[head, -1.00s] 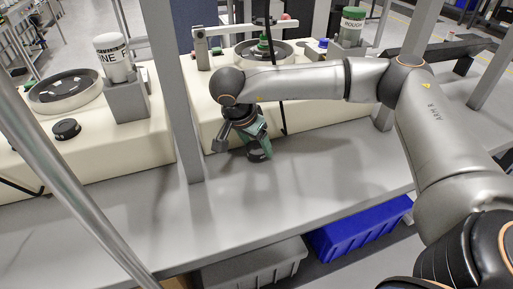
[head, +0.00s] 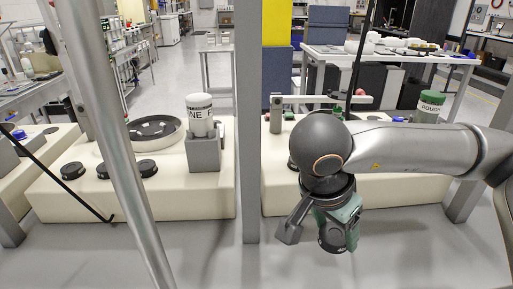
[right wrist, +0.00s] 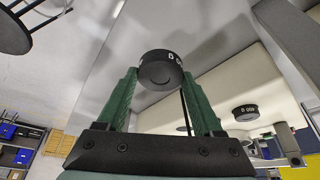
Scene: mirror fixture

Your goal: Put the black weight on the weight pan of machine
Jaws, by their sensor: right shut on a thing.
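My right gripper (head: 336,228) is shut on a black weight (head: 332,238), a short round disc, in front of the beige machine (head: 400,190) on the right. In the right wrist view the weight (right wrist: 160,72) sits between the green fingertips (right wrist: 162,85), its marked rim showing. It looks held in the air above the grey table. A white beam (head: 340,99) on a grey post (head: 276,115) stands on this machine. My arm covers much of the machine top, and I cannot make out the weight pan. My left gripper is not in view.
A second beige machine (head: 140,195) on the left carries a round dish (head: 154,130), a white bottle (head: 200,117) and several black weights (head: 73,171). A grey upright (head: 247,160) stands between the machines. A green-capped bottle (head: 430,106) is at right. The front table (head: 400,250) is clear.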

